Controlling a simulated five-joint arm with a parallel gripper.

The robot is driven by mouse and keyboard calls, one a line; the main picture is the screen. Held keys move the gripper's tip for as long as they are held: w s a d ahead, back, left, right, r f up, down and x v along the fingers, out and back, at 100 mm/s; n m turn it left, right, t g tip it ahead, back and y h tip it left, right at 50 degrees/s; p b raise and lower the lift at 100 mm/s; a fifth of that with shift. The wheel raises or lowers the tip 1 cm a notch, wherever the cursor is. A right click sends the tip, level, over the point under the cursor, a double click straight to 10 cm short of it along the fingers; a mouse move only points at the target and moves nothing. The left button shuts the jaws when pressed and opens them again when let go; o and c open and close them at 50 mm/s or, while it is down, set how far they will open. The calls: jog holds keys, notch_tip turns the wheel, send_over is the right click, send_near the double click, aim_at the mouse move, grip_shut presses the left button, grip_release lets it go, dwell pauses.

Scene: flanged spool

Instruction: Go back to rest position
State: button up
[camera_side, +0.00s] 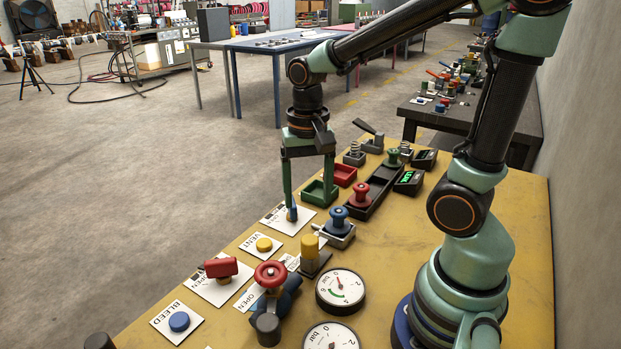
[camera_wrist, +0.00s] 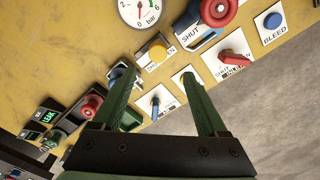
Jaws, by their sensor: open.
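My gripper (camera_side: 308,202) hangs pointing down over the yellow table, open with nothing between its green fingers. In the wrist view its fingers (camera_wrist: 165,78) are spread apart. A small blue lever (camera_side: 292,213) on a white card stands by the left fingertip in the side view; whether they touch I cannot tell. In the wrist view the lever (camera_wrist: 155,106) shows between the fingers, beyond them. A blue spool-shaped knob (camera_side: 338,219) stands to the right of my gripper, with a red one (camera_side: 361,193) and a green one (camera_side: 393,157) farther back.
A green tray (camera_side: 314,197) and a red tray (camera_side: 344,174) lie behind the gripper. Nearer are a yellow button (camera_side: 264,244), a red handle (camera_side: 221,267), a red valve wheel (camera_side: 271,273), a yellow-topped block (camera_side: 310,246) and gauges (camera_side: 341,289). A wall (camera_side: 582,150) rises at right.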

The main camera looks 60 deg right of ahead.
notch_tip(320, 180, up, 7)
jog(key=a+n+t, duration=0.2)
jog(key=n+t, duration=0.3)
jog(key=n, duration=0.4)
jog(key=shift+s+t, duration=0.3)
